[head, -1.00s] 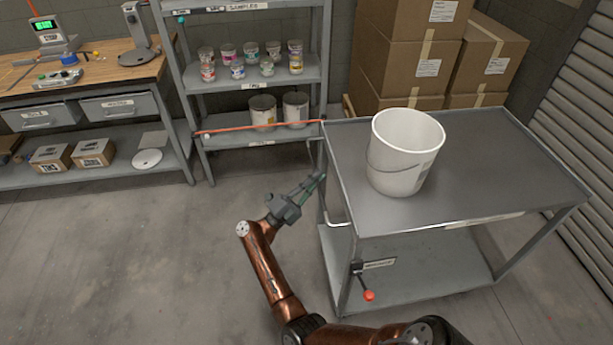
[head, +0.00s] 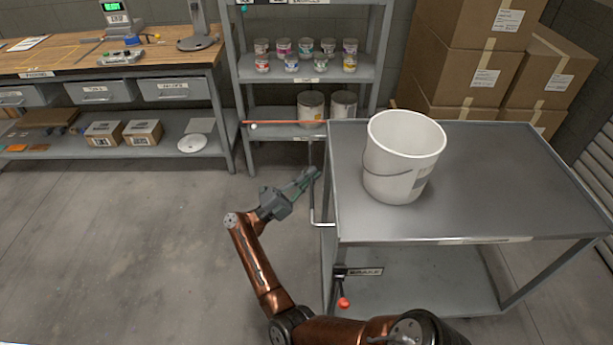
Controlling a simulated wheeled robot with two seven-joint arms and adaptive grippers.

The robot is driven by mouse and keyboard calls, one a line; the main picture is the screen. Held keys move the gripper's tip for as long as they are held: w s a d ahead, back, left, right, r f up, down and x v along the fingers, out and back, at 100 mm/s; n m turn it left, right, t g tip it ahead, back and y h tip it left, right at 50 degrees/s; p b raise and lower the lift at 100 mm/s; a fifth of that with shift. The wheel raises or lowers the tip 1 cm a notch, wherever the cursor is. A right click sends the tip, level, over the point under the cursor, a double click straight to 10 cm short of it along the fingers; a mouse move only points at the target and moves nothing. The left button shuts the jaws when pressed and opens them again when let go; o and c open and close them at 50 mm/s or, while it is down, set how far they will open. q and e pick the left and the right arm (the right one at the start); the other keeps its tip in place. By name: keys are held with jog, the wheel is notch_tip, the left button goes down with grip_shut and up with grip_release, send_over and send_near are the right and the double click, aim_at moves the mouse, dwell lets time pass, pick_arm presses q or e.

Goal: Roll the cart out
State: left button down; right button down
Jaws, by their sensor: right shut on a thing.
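The grey metal cart (head: 490,200) stands at the right of the head view, with a flat top and a lower shelf. A white bucket (head: 400,160) with a wire handle stands upright on its top. A thin handle bar (head: 312,205) runs along the cart's left end. My right gripper (head: 314,175) is at this bar and shut on it; the fingertips partly hide the contact. A small lever with a red knob (head: 344,302) sits low at the cart's near left corner. My left gripper is not in view.
A shelf rack (head: 300,75) with paint cans and an orange bar across its front stands behind the cart's left end. A workbench (head: 110,72) is at the back left. Stacked boxes (head: 455,65) stand behind the cart. The floor (head: 120,250) at left is clear.

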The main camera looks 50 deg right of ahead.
jog(key=shift+w+r, duration=0.1)
jog(key=shift+w, duration=0.05)
jog(key=c, duration=2)
grip_release()
jog(key=shift+c, duration=0.2)
jog(key=v, duration=1.2)
